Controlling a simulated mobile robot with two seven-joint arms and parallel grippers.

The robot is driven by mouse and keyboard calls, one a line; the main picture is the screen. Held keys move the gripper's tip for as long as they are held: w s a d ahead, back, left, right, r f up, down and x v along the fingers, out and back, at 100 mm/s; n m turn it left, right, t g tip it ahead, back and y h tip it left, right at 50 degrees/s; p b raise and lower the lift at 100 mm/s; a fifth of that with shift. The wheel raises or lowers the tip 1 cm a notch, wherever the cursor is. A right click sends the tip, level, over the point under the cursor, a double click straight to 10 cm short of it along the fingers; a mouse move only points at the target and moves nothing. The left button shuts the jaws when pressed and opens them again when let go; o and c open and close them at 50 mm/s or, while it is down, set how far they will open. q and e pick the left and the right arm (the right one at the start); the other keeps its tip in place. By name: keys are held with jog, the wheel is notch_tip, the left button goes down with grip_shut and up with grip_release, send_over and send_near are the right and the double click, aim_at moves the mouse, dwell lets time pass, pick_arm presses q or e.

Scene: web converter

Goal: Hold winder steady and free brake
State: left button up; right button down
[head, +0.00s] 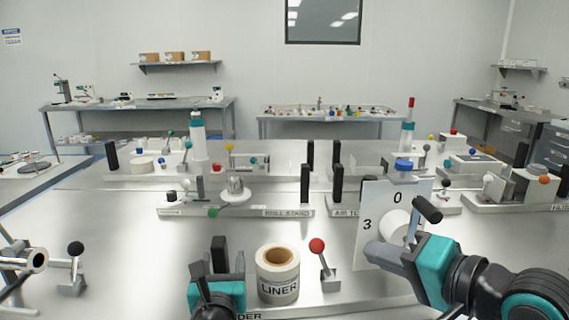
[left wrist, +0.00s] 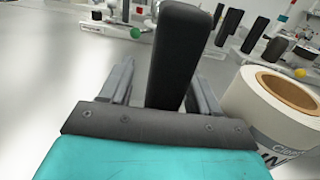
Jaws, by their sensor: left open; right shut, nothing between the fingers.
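The winder base shows part of its label, "DER" (head: 249,316), at the bottom of the head view. A black upright post (head: 219,252) stands on it, with a white liner roll (head: 278,284) to its right. The post (left wrist: 175,55) and roll (left wrist: 270,115) also show in the left wrist view. My left gripper (head: 222,268) is open, with its fingers on either side of the post; contact is not clear. A red-knobbed lever (head: 318,248), possibly the brake, stands tilted right of the roll. My right gripper (head: 376,250) is shut and empty, right of the lever.
A white panel marked 0 and 3 (head: 368,205) stands behind my right gripper, with a black handle (head: 427,209) near it. The roll stand (head: 287,212) lies behind the liner roll. A black-knobbed lever (head: 75,250) is at left. Bare table (head: 130,215) lies between.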

pick_arm(q)
jog(key=s, duration=0.8)
jog(key=s+d, duration=0.1)
jog(key=s, duration=0.3)
